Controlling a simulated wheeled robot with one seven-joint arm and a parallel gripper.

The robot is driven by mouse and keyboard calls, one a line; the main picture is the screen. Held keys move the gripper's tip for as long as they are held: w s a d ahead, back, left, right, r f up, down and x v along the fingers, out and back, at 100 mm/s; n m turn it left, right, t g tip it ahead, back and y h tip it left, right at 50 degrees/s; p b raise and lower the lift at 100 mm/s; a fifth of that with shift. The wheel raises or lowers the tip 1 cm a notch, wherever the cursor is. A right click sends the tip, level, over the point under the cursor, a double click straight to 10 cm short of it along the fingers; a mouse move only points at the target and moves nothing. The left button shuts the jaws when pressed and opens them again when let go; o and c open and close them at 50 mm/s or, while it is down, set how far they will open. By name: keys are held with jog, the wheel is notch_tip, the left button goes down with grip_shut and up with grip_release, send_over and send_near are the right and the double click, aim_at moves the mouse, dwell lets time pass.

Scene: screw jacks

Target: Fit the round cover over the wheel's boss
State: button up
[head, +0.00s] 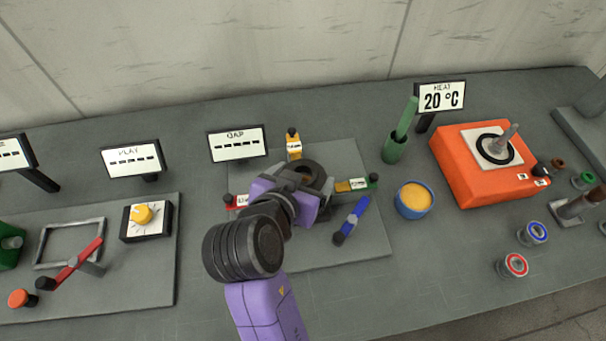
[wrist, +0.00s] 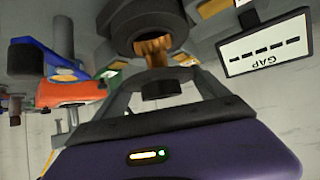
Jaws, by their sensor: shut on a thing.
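My gripper (head: 303,183) is over the middle board in the head view, in front of a dark round wheel (head: 315,172). In the wrist view my gripper (wrist: 162,86) is shut on a small dark round piece, which looks like the round cover (wrist: 161,90). Just beyond it is a bronze-coloured part (wrist: 152,48), which may be the boss, at the middle of the dark wheel (wrist: 128,12). The cover looks close to the bronze part; I cannot tell whether they touch. In the head view the gripper hides the cover and the boss.
The GAP display (head: 238,143) stands behind the board (head: 365,236). An orange heater (head: 470,180) is farther right. Bare table lies in front.

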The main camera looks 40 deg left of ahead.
jog(key=shift+f+b, duration=0.85)
jog(key=shift+f, duration=0.4)
jog(key=shift+s+f+b, duration=0.15)
jog(key=shift+f+b, duration=0.2)
jog(key=shift+f, duration=0.55)
jog(key=shift+c, duration=0.9)
jog(key=o, duration=2)
jog(key=shift+c, duration=0.2)
jog(key=shift+r, duration=0.15)
jog(key=shift+r, duration=0.1)
